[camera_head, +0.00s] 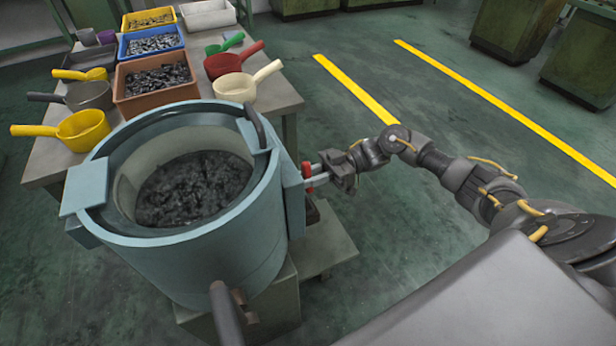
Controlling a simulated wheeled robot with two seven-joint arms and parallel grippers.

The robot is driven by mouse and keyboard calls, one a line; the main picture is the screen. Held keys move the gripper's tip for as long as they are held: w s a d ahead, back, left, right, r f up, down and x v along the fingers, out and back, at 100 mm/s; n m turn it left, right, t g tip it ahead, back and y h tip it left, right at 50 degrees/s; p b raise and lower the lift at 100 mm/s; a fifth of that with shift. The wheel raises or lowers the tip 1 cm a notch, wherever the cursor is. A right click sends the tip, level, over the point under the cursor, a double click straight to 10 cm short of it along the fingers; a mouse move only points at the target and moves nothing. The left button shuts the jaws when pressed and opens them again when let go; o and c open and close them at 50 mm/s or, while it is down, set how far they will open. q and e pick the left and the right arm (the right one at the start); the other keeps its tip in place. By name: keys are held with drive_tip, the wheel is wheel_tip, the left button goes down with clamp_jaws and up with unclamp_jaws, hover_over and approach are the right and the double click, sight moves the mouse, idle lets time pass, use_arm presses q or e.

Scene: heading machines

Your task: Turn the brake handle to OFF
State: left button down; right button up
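A large pale-blue round drum (226,247) with dark metal pieces inside stands at the left centre. A small red handle (308,176) sits on the bracket at the drum's right side; I take it to be the brake handle, but no ON or OFF marking is readable. My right gripper (316,173) comes in from the right, with its fingertips at the red handle. The fingers look slightly apart, but whether they grip it is too small to tell. My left gripper is not in view.
A table (285,97) behind the drum holds crates, including an orange one (157,86), and several scoops. A dark curved handle (254,124) is on the drum's rim. A grey bar (226,312) projects at its front. Green floor with yellow lines (355,90) is clear at right.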

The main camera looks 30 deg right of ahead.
clamp_jaws()
idle(0.9)
drive_tip(key=o, duration=0.6)
unclamp_jaws()
use_arm(q)
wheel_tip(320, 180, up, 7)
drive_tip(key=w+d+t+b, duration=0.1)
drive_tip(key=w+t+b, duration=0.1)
drive_tip(key=b, duration=0.1)
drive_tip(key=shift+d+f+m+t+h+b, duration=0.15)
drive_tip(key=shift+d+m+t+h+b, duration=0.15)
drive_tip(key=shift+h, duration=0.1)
use_arm(e)
drive_tip(key=d, duration=1)
drive_tip(key=shift+s+d, duration=0.35)
drive_tip(key=shift+d, duration=0.05)
drive_tip(key=shift+c, duration=0.4)
